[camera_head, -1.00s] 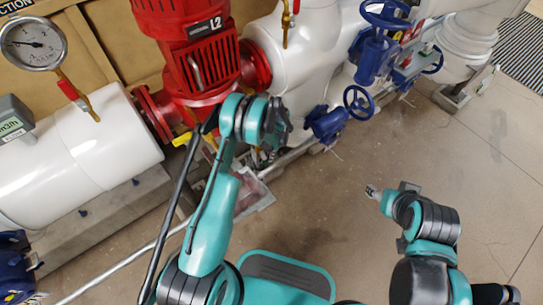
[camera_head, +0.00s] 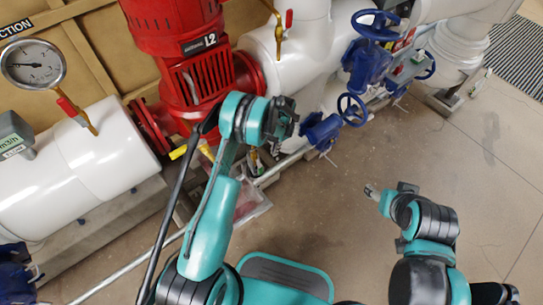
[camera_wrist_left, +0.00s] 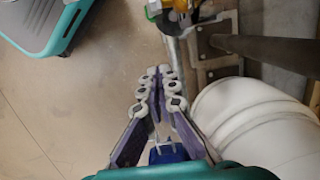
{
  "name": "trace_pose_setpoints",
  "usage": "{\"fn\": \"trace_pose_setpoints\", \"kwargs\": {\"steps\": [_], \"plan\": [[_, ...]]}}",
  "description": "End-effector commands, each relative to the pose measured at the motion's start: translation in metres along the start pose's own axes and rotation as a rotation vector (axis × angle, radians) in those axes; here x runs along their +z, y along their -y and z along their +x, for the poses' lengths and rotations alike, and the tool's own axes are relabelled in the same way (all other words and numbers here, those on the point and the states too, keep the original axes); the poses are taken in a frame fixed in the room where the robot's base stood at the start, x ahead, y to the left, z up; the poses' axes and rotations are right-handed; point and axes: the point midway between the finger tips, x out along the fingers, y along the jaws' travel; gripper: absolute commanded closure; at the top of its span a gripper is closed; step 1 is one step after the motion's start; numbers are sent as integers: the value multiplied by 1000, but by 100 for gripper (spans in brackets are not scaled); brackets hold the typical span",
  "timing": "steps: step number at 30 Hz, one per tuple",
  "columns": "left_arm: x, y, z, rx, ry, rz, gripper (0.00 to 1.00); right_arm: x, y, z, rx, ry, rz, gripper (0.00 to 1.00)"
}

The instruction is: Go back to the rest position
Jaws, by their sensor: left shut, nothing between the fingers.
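My left gripper (camera_head: 287,117) shows at the end of the teal arm, in front of the red pump and the pipework. In the left wrist view its two jointed fingers (camera_wrist_left: 161,72) come together at the tips with nothing held. My right gripper (camera_head: 371,191) is small and points left over the bare floor at the right. It looks clear of everything, and its finger opening is too small to judge.
The red L2 pump (camera_head: 198,80), white pipe (camera_head: 90,150) and pressure gauge (camera_head: 33,64) stand at left and back. Blue valve wheels (camera_head: 352,109) are right of my left gripper. A white pipe (camera_wrist_left: 262,125) is close in the left wrist view. Floor (camera_head: 330,215) between the arms is clear.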

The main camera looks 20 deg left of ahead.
Motion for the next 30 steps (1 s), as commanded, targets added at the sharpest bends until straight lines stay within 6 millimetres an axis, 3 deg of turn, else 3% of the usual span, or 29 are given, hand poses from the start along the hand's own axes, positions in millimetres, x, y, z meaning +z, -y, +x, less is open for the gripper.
{"fn": "trace_pose_setpoints", "kwargs": {"steps": [4, 17, 20, 26, 30], "plan": [[-2, 0, -22, 0, -1, 1, 100, -6, 0, -8, 0, 0, 0, 41], [-2, 0, -38, -4, -10, -6, 100, -6, 0, -8, 0, 0, 0, 41], [3, 1, -65, -16, -35, -30, 100, -6, 0, -8, 0, 0, 0, 41], [30, -6, -156, -58, -139, -121, 100, -6, 0, -8, 0, 0, 0, 41], [59, -18, -214, -86, -220, -193, 100, -6, 0, -8, 0, 0, 0, 41]]}}
